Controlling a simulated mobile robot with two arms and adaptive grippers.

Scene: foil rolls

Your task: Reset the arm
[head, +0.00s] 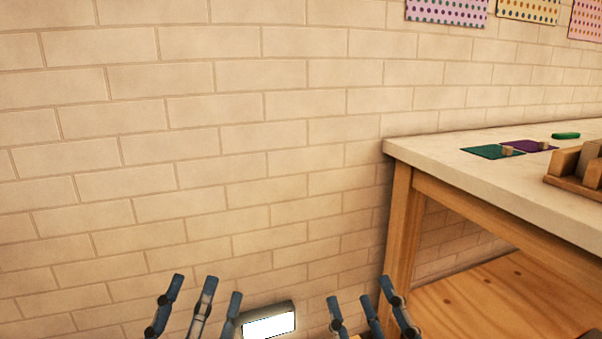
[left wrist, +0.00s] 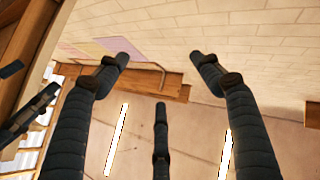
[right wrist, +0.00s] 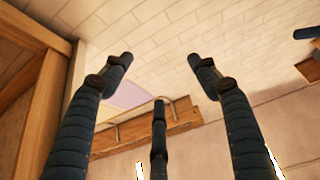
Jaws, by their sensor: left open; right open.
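My left gripper (head: 205,290) shows at the bottom of the head view, with its dark jointed fingers pointing up and spread apart. In the left wrist view its fingers (left wrist: 160,80) are wide apart with nothing between them. My right gripper (head: 362,305) is to the right of it at the bottom of the head view, also with its fingers spread. In the right wrist view its fingers (right wrist: 160,80) are apart and empty. Both grippers are in front of the brick wall, left of the table, touching nothing that I can see.
A wooden table (head: 440,165) with a pale top stands at the right. On it are a green sheet (head: 484,152), a purple sheet (head: 520,144), a green object (head: 566,136) and a wooden rack (head: 575,182). A brick wall (head: 180,130) fills the left. Dotted posters (head: 446,12) hang above.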

